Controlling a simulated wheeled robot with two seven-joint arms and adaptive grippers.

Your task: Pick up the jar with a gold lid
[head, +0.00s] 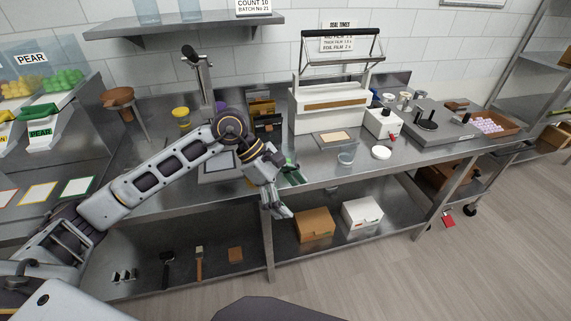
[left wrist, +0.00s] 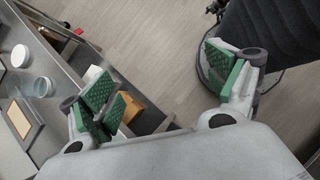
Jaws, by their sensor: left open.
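A small jar with a yellow-gold lid (head: 181,112) stands upright on the steel counter at the back left, behind my left forearm. My left gripper (head: 287,192) is in front of the counter's front edge, to the right of the jar and well apart from it. In the left wrist view the gripper (left wrist: 165,85) has its green-padded fingers spread wide, with only floor between them. The gold-lidded jar does not show in that view. My right gripper is not in view.
A clear open jar (head: 346,159) and a white lid (head: 381,152) lie near the counter's front edge. A large white machine (head: 330,105) stands behind them. A brown box (head: 314,225) and a white box (head: 362,213) sit on the lower shelf. A wall shelf (head: 185,28) hangs above.

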